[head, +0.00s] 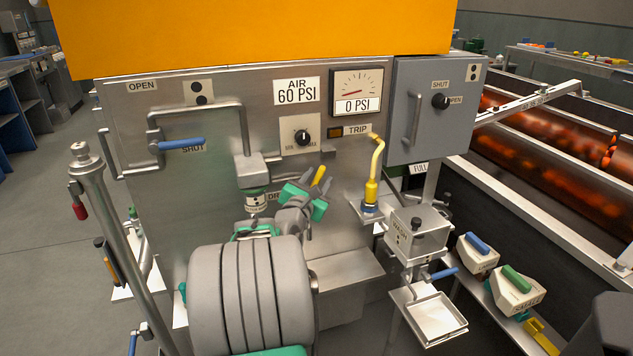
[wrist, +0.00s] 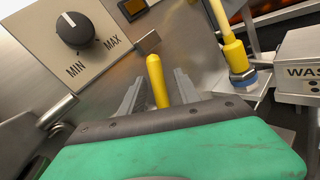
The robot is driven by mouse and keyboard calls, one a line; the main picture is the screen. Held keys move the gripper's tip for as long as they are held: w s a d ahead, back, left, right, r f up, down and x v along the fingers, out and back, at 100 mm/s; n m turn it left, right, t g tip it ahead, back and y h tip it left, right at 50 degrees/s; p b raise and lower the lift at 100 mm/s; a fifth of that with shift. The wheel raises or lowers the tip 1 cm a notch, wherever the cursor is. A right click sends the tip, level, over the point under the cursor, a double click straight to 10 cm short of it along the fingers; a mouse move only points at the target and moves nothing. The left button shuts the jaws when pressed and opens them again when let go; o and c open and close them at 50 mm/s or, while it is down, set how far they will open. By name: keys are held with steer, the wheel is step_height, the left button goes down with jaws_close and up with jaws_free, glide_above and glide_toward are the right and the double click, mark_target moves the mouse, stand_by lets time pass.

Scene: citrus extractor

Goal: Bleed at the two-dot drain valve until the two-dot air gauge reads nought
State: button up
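The air gauge (head: 356,90) is on the steel panel. Its red needle points left and its plate reads "0 PSI". A two-dot plate (head: 199,92) sits at the panel's upper left. A yellow lever (head: 319,176) stands near a partly hidden label beginning "DR", perhaps the drain valve; its dots are not visible. My gripper (head: 314,188) is at this lever. In the wrist view, the lever (wrist: 156,78) stands between the two fingers (wrist: 158,90), with a visible gap beside it. The fingers look open around it, and its lower end is hidden.
A blue-handled pipe valve (head: 182,145) is at left, beside "SHUT". A MIN–MAX knob (head: 302,137) is above my gripper. A bent yellow tube (head: 375,170) stands to the right, near a steel box (head: 420,225). A grey cabinet (head: 432,115) with a two-dot plate is at upper right.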

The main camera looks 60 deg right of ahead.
jaws_close()
stand_by(0.3)
stand_by(1.1)
